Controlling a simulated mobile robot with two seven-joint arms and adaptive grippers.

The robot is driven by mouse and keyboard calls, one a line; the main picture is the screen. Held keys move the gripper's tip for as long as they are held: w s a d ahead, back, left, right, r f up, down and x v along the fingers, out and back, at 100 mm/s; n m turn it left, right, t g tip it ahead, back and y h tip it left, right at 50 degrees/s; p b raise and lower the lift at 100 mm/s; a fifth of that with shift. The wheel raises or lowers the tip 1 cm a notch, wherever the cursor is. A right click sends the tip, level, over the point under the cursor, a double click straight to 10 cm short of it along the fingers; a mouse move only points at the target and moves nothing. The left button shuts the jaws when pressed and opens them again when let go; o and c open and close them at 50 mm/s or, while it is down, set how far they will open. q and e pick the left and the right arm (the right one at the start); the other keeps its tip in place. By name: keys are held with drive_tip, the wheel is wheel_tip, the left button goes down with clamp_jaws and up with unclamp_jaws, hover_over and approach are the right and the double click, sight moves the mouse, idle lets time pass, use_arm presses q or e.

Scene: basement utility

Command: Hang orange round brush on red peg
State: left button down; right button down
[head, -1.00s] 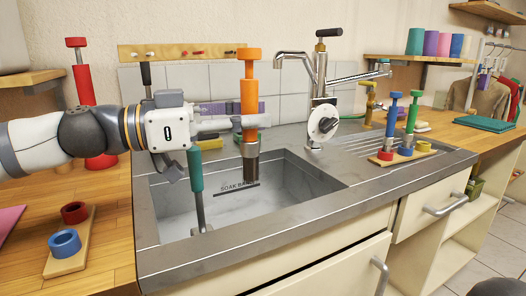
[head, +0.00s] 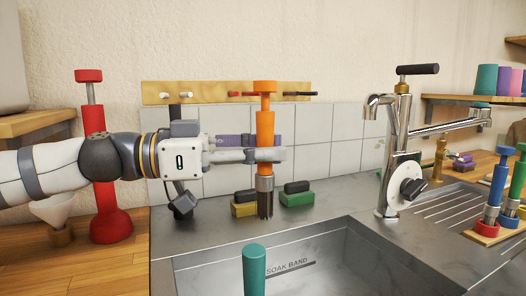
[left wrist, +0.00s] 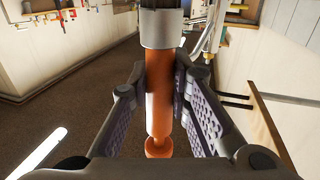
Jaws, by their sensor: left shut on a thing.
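The orange round brush (head: 265,128) hangs upright, knob up and dark bristles down, in my left gripper (head: 266,155). The gripper is shut around its handle. In the left wrist view the handle (left wrist: 159,90) sits between both fingers, with the grey ferrule at the top. The wooden peg rail (head: 215,88) is on the wall behind the brush, whose upper handle overlaps it. A red peg (head: 234,94) shows just left of the brush; pale pegs are farther left and a dark one is on the right. Brush and rail appear apart. My right gripper is not in view.
A sink (head: 335,270) with a teal-handled brush (head: 254,268) lies in front. A chrome faucet (head: 400,140) stands at the right. Yellow (head: 245,206) and green (head: 297,197) blocks sit by the tiled wall. A tall red object (head: 95,160) stands at the left.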

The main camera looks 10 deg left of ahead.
use_arm(q)
drive_tip(key=shift+s, duration=0.1)
drive_tip(key=shift+w+a+f+b, duration=0.1)
drive_tip(key=shift+w+a+b, duration=0.05)
drive_tip(key=shift+w+b, duration=0.15)
drive_tip(key=shift+w+a+b, duration=0.3)
drive_tip(key=shift+w+a, duration=0.35)
drive_tip(key=shift+w, duration=0.25)
drive_tip(key=shift+w+a+b, duration=0.25)
drive_tip(key=shift+w+a, duration=0.35)
drive_tip(key=shift+w, duration=0.25)
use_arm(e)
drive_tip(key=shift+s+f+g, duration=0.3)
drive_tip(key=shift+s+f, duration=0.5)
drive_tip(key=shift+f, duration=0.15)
use_arm(q)
drive_tip(key=shift+r, duration=0.2)
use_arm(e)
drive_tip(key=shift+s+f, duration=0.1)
